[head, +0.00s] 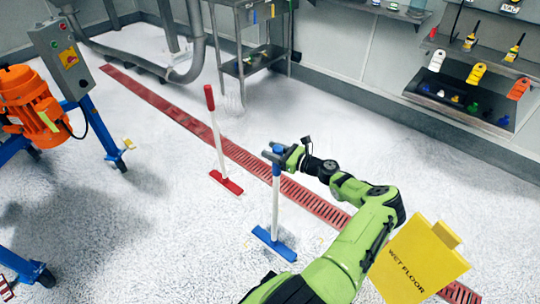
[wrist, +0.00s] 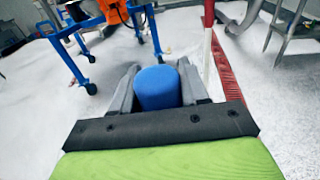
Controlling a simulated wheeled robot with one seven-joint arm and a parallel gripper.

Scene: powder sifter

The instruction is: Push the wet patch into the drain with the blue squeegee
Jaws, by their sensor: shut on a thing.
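The blue squeegee stands nearly upright, with a white pole (head: 275,205) and a wide blue head (head: 273,243) at floor level. My gripper (head: 275,155) is shut on its blue handle top, which also shows between the fingers in the wrist view (wrist: 157,88). The drain is a long red grated strip (head: 245,158) running diagonally across the floor. The blue head is on the near-left side of the drain, apart from it. I cannot clearly make out the wet patch on the pale, speckled floor; darker areas at left look like shadows.
A red squeegee (head: 218,140) stands upright left of the blue one, near the drain. A yellow wet floor sign (head: 418,262) is at lower right. An orange motor on a blue wheeled frame (head: 98,130) is at left. A steel table (head: 250,50) stands behind.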

